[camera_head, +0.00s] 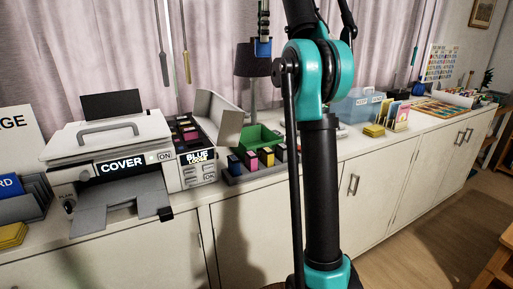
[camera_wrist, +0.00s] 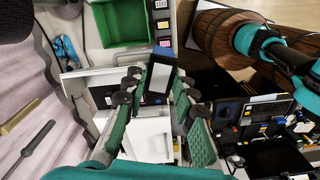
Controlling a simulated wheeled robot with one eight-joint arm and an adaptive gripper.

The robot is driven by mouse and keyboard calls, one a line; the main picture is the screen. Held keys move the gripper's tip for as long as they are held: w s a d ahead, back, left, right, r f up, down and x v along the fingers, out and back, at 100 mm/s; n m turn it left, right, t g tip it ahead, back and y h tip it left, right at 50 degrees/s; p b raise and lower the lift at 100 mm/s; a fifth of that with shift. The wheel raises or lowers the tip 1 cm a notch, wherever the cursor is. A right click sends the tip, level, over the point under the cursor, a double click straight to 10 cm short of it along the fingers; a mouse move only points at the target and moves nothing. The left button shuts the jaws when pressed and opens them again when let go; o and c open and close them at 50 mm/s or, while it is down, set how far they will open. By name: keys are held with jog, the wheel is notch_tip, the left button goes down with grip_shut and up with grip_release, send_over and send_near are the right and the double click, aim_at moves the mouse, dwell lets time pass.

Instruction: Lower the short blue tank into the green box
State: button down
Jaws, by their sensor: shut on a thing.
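My gripper (camera_head: 263,36) is high above the counter, in front of the lamp, in the head view. It is shut on the short blue tank (camera_head: 263,48), whose blue lower part shows below the fingers. In the wrist view my gripper (camera_wrist: 152,88) holds the tank (camera_wrist: 160,78), which looks dark with a pale edge there. The green box (camera_head: 258,137) stands open on the counter, below the held tank and well apart from it. It also shows at the top of the wrist view (camera_wrist: 122,24); the floor that shows is bare.
A dark tray with several coloured tanks (camera_head: 266,156) stands in front of the box. The printer (camera_head: 110,150) is at left, its raised cover (camera_head: 218,118) beside the box. The lamp (camera_head: 253,62) stands behind. A clear blue bin (camera_head: 362,107) is further right.

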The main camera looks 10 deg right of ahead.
jog(key=shift+w+f, duration=0.4)
jog(key=w+f, duration=0.6)
jog(key=f, duration=0.7)
jog(key=w+f, duration=0.7)
jog(key=f, duration=0.6)
jog(key=shift+a, duration=0.3)
jog(key=shift+f, duration=0.2)
notch_tip(320, 180, down, 7)
dwell(0.8)
jog(key=shift+f, duration=0.15)
dwell(0.5)
